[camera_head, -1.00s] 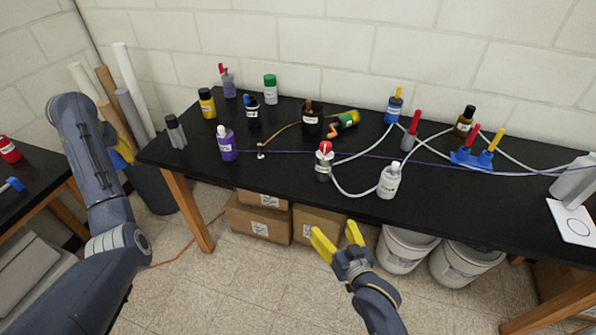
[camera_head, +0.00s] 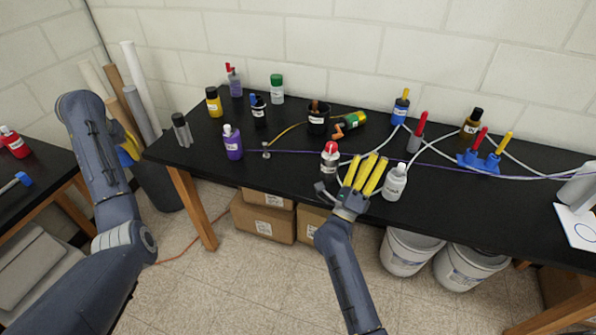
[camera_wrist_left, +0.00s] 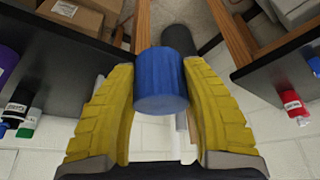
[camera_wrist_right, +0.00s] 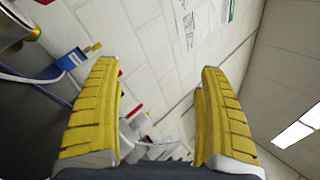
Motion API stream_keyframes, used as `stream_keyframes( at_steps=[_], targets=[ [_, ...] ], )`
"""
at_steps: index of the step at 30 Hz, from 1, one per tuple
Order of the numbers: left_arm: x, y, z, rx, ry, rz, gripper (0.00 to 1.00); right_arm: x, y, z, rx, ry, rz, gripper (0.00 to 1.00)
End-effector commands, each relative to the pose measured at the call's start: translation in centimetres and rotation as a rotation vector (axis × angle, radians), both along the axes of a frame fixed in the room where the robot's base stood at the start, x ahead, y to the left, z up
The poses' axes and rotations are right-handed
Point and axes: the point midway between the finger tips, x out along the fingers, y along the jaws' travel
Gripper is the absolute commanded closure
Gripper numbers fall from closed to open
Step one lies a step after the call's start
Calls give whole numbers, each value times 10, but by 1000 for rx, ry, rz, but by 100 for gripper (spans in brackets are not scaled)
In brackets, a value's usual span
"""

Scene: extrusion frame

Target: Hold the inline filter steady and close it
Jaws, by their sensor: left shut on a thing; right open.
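My left gripper (camera_wrist_left: 160,105) is shut on a blue cylinder (camera_wrist_left: 160,85), which sits between its yellow fingers. In the head view my left gripper (camera_head: 128,150) is mostly hidden behind its arm, left of the black table. My right gripper (camera_head: 368,165) is open and empty at the table's front edge. It is between a grey fitting with a red top (camera_head: 329,162) and a white bottle (camera_head: 394,184). The right wrist view shows nothing between its fingers (camera_wrist_right: 160,100). A clear tube runs near that fitting. I cannot tell which part is the inline filter.
Behind stand a blue-and-yellow valve (camera_head: 401,106), a grey valve with a red handle (camera_head: 416,133) and a blue double-handled fitting (camera_head: 480,158), with tubing among them. A purple cord crosses the table (camera_head: 285,180). Several bottles stand at the left and back.

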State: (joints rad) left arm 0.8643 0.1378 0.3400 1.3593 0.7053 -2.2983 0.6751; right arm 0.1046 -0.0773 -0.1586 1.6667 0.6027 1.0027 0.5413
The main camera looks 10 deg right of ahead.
Motion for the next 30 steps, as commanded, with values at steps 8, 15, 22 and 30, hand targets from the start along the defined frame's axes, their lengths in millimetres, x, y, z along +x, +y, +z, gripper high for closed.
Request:
stream_keyframes(
  at_steps=[8, 15, 22, 30],
  targets=[
    [0, 0, 0, 0, 0, 0, 66, 2, -45, -31, 469, -271, -114, 23],
    [0, 0, 0, 0, 0, 0, 66, -1, -59, -72, 778, -461, -228, 23],
    [0, 0, 0, 0, 0, 0, 66, -3, -58, -96, 924, -555, -297, 23],
    [0, 0, 0, 0, 0, 0, 66, -4, -57, -106, 983, -593, -329, 23]
  ],
)
